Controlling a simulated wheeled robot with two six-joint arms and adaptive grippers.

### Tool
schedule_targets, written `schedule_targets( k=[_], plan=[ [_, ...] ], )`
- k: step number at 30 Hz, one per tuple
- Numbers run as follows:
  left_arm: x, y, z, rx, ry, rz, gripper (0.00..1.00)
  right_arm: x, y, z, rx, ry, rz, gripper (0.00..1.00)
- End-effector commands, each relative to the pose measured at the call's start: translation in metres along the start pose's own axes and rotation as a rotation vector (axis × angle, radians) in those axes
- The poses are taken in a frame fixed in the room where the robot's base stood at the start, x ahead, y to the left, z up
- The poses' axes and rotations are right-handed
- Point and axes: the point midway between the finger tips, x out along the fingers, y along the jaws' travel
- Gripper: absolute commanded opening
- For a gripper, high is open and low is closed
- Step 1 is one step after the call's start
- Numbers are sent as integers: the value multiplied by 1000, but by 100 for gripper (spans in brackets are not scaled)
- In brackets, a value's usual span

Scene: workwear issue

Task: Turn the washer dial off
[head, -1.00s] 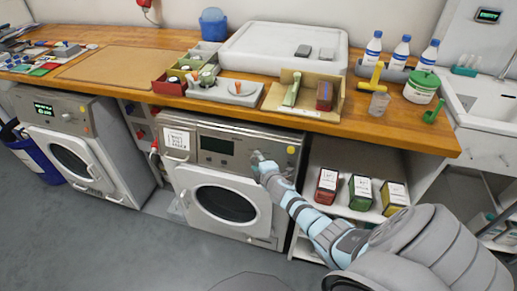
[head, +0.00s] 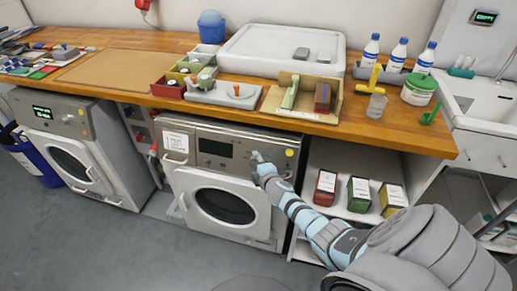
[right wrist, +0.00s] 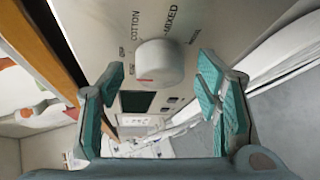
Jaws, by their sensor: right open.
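The washer (head: 187,178) stands under the wooden counter in the head view, with a dark display and round glass door. Its white dial (right wrist: 158,64) shows in the right wrist view, with a red mark on its edge, surrounded by printed labels, among them COTTON and MIXED. My right gripper (head: 256,160) is at the right part of the washer's control panel and largely hides the dial there. In the right wrist view its teal-padded fingers (right wrist: 162,90) are open, one either side of the dial and apart from it. My left gripper is in neither view.
A second machine (head: 75,145) with a lit display stands to the left. The counter (head: 385,132) above holds trays, bottles and a tub. A shelf (head: 345,210) with several boxes is right of the washer. The floor in front is clear.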

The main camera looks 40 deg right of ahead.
Motion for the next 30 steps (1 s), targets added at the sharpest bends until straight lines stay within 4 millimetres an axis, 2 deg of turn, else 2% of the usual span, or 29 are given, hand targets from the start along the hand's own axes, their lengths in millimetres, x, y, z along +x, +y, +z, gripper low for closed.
schedule_targets(
  k=[5,15,18,30],
  plan=[
    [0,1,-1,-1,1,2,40,-18,0,2,-1,-3,4,58],
    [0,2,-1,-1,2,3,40,-102,-2,0,-4,2,-4,58],
    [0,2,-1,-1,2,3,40,-115,-2,0,-1,1,-4,58],
    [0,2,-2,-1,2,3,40,-119,-1,-1,0,1,-2,58]
  ],
)
